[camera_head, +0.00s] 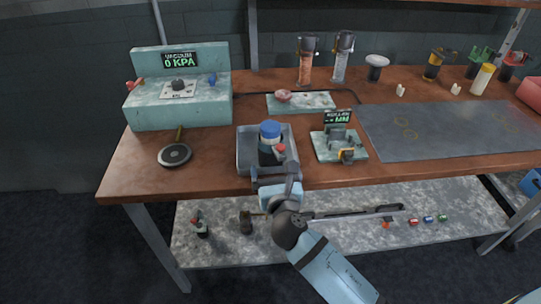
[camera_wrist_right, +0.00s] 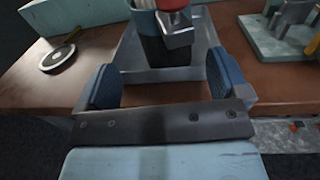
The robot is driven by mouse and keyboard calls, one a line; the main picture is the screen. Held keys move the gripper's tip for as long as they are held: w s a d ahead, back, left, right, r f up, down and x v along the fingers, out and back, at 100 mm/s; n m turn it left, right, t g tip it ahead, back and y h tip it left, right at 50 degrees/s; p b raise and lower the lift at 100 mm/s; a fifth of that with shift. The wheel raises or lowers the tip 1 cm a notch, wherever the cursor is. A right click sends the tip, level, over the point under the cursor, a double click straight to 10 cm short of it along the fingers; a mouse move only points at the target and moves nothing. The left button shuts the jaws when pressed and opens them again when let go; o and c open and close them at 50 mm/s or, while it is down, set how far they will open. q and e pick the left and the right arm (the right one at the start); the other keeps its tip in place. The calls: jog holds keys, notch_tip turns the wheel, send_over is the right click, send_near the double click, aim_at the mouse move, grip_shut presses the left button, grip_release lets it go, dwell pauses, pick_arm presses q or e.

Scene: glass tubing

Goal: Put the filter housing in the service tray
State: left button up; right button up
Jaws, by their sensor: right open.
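The filter housing (camera_head: 270,132) has a blue cap, a pale band and a dark lower body with a small red fitting on its right. It stands upright inside the grey metal service tray (camera_head: 242,160) near the front edge of the bench. In the right wrist view its dark body (camera_wrist_right: 152,48) shows, cut off at the top, within the tray (camera_wrist_right: 130,75). My right gripper (camera_head: 274,176) is at the tray's front side, before the housing. In the wrist view its blue-padded fingers (camera_wrist_right: 165,80) are wide apart with nothing between the pads. My left gripper is out of view.
A vacuum gauge unit (camera_head: 165,108) and a black disc (camera_head: 174,155) are left of the tray. A small metering fixture (camera_head: 340,146) stands close on the right. A pale green plate (camera_head: 315,103) lies behind. The grey mat (camera_head: 440,130) is mostly bare.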

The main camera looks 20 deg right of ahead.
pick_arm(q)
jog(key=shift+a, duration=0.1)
pick_arm(e)
jog(key=s+f+m+g+y, duration=0.3)
jog(key=s+f+m, duration=0.6)
jog(key=m, duration=0.6)
jog(key=s+a+f+m+g+y, duration=0.1)
jog(key=s+f+m+g+y, duration=0.3)
jog(key=s+f+m, duration=0.5)
jog(key=s+m, duration=0.3)
jog(key=m, duration=0.4)
jog(key=shift+a+f, duration=0.3)
jog(key=shift+f, duration=0.05)
jog(key=shift+s+r, duration=0.1)
pick_arm(q)
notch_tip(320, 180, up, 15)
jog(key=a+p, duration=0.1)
jog(key=p, duration=1.7)
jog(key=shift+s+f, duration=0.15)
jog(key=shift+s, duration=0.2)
pick_arm(e)
notch_tip(320, 180, up, 15)
jog(key=d, duration=0.1)
jog(key=shift+s+f, duration=0.2)
jog(key=shift+s, duration=0.2)
